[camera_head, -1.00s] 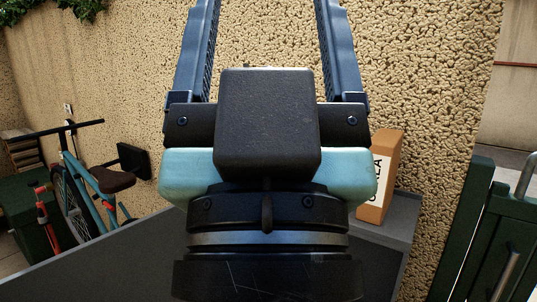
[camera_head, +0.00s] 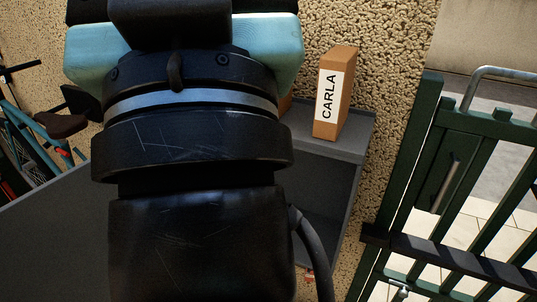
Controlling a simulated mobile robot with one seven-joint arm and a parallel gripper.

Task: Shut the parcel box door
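The parcel box (camera_head: 345,150) is a grey box against the wall, right of my arm, with a dark interior showing below its top surface. A large dark grey panel (camera_head: 45,225) spreads at the lower left. It may be the door, but my arm hides where it meets the box. My gripper (camera_head: 185,45) is at the top, left of the box, with only its black and teal body showing. Its fingers are beyond the top edge, so its opening and any contact are hidden.
An orange-brown parcel labelled CARLA (camera_head: 335,93) stands upright on the box's grey top. A bit of another orange thing (camera_head: 285,104) shows beside my wrist. A green gate (camera_head: 440,170) stands at the right, and a bicycle (camera_head: 45,135) at the left by the stone wall.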

